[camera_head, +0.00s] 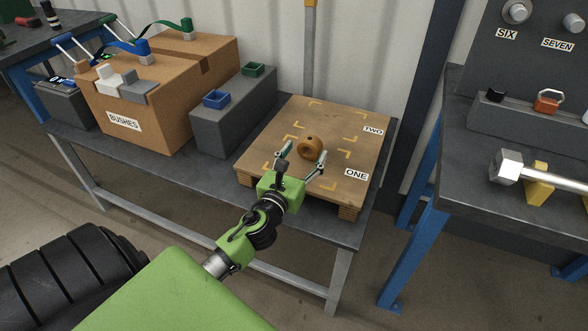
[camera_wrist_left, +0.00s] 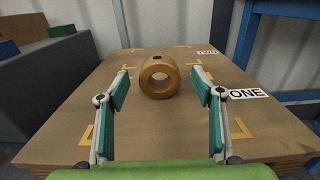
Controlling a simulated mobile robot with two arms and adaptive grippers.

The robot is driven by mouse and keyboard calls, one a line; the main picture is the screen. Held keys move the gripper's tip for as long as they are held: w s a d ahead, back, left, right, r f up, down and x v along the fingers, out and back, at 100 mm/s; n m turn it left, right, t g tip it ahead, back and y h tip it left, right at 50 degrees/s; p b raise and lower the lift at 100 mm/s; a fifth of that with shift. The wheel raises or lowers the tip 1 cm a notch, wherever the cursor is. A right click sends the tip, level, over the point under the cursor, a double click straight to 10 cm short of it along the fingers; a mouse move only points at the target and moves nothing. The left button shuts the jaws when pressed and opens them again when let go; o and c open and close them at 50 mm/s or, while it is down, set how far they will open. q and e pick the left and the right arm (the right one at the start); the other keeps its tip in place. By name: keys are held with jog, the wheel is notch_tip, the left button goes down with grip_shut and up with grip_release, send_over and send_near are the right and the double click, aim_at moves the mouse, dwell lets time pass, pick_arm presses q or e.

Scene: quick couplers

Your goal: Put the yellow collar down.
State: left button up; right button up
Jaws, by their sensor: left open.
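The yellow collar (camera_head: 310,147) is an orange-yellow ring with a small dark hole in its rim. It stands on its edge on the wooden board (camera_head: 268,158), which bears yellow corner marks and the labels ONE and TWO. In the left wrist view the collar (camera_wrist_left: 159,78) shows its bore towards me, beyond the fingertips. My left gripper (camera_head: 302,162) is open and empty, its fingers spread wide on the near side of the collar. The wrist view shows both fingers (camera_wrist_left: 168,92) apart from it. My right gripper is not in view.
A cardboard box labelled BUSHES (camera_head: 160,118) and a grey block (camera_head: 222,128) with blue and green square holders stand left of the board. A bench (camera_head: 500,205) with a metal shaft (camera_head: 540,175) stands at the right. A wall rises behind the board.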

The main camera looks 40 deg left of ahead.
pick_arm(q)
jog(key=v, duration=0.8)
jog(key=shift+s+d, duration=0.15)
jog(key=shift+s, duration=0.15)
dwell(0.3)
